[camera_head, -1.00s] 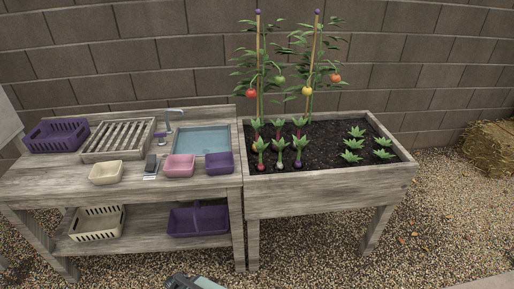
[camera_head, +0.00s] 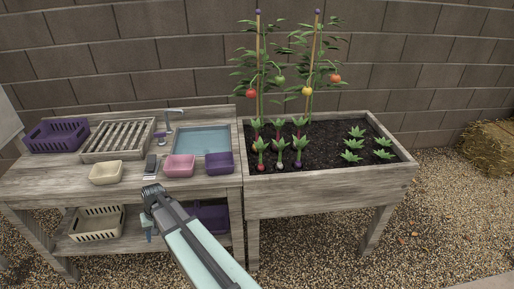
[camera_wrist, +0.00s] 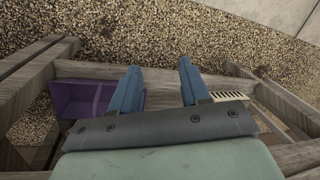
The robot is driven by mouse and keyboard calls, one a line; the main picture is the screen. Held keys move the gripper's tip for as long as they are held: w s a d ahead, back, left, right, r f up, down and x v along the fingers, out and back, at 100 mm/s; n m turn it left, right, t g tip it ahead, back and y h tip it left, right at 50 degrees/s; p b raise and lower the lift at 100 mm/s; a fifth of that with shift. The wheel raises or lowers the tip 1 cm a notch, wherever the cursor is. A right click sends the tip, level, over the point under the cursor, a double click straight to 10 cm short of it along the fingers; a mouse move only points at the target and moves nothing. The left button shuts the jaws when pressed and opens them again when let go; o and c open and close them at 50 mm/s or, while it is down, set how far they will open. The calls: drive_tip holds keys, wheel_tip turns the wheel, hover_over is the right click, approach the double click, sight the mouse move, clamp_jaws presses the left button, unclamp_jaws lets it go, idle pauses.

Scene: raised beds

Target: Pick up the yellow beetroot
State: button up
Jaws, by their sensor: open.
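A small yellow-orange root top, which looks like the yellow beetroot (camera_head: 254,149), shows at the left of the back row in the raised bed (camera_head: 330,184). The leafy plants in front partly hide it, and its lower part is in the soil. My gripper (camera_head: 148,228) is in front of the bench, well left of the bed and lower than its rim. In the wrist view my gripper (camera_wrist: 159,68) has its two blue fingers apart with nothing between them. The beetroot is not in the wrist view.
The bench (camera_head: 120,197) carries a purple crate (camera_head: 58,135), a slatted rack (camera_head: 118,140), a sink (camera_head: 203,141) and small tubs. A cream basket (camera_head: 97,223) and a purple caddy (camera_wrist: 80,98) are on its lower shelf. Staked tomatoes (camera_head: 307,91) stand behind the beets.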

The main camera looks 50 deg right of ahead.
drive_tip(key=w+d+r+t, duration=0.1)
drive_tip(key=w+d+r, duration=0.15)
drive_tip(key=r, duration=0.35)
drive_tip(key=w+d+r+m+t, duration=0.1)
drive_tip(key=w+d+r, duration=0.15)
drive_tip(key=r, duration=0.25)
drive_tip(key=w+d+r+t, duration=0.1)
drive_tip(key=w+d+r, duration=0.1)
drive_tip(key=w+r, duration=0.3)
wheel_tip(320, 180, up, 11)
drive_tip(key=m+g+h, duration=0.2)
drive_tip(key=m+g, duration=0.1)
drive_tip(key=m, duration=0.5)
hover_over(257, 144)
drive_tip(key=shift+w+d+r, duration=0.1)
drive_tip(key=shift+r, duration=0.1)
drive_tip(key=shift+f, duration=0.2)
wheel_tip(257, 144, down, 8)
drive_tip(key=shift+r, duration=0.1)
drive_tip(key=shift+w+d+f, duration=0.1)
drive_tip(key=shift+d+f, duration=0.05)
drive_tip(key=shift+f, duration=2.6)
